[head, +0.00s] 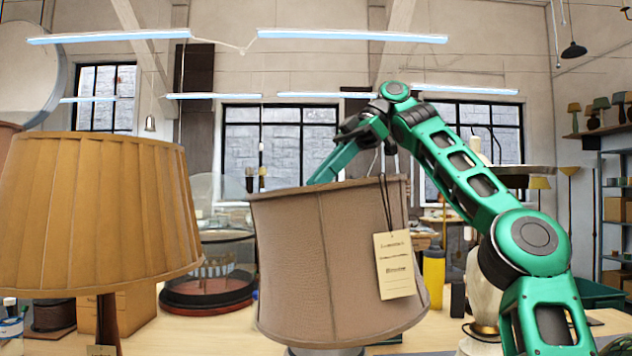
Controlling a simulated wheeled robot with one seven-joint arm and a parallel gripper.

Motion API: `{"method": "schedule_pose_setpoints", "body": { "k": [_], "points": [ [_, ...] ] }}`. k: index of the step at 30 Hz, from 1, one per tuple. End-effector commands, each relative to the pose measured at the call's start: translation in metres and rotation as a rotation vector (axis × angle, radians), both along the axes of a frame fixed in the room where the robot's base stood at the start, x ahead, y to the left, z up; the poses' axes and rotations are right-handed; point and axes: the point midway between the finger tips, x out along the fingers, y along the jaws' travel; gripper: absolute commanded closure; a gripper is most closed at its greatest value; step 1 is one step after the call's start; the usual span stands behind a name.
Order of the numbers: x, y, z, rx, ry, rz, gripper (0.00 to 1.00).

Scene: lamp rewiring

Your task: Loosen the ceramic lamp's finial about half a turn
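A cream, glossy lamp base (484,290) with a brass foot, which looks like the ceramic lamp, stands at the right, partly behind my arm. I cannot make out its finial. A large brown fabric shade (330,265) with a paper tag (396,265) fills the middle on a grey support. Thin pale wires rise just above its rim, and I cannot tell what they belong to. My arm rises at the right, bends over at the top and comes down behind the brown shade. My gripper's fingertips are hidden there, so I cannot see whether they touch anything.
A pleated amber lampshade (95,215) stands close at the left. A glass dome on a dark round base (207,290) is behind it. A yellow bottle (433,277) stands right of the brown shade. Some bare wooden bench shows between the lamps.

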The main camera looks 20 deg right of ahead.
Motion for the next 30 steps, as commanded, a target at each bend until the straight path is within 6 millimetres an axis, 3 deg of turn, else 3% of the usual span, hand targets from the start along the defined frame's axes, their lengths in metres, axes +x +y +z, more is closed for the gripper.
{"method": "schedule_pose_setpoints", "body": {
  "k": [14,15,17,26,30],
  "points": [
    [0.0,-0.001,-0.001,-0.001,0.001,0.011,1.0],
    [0.0,-0.001,-0.001,-0.001,0.001,0.011,0.75],
    [0.0,-0.001,-0.001,-0.001,0.001,0.011,0.61],
    [0.0,0.001,0.002,0.002,-0.004,0.01,0.61],
    [-0.009,0.02,0.028,0.05,-0.075,0.001,0.61]
  ]
}}
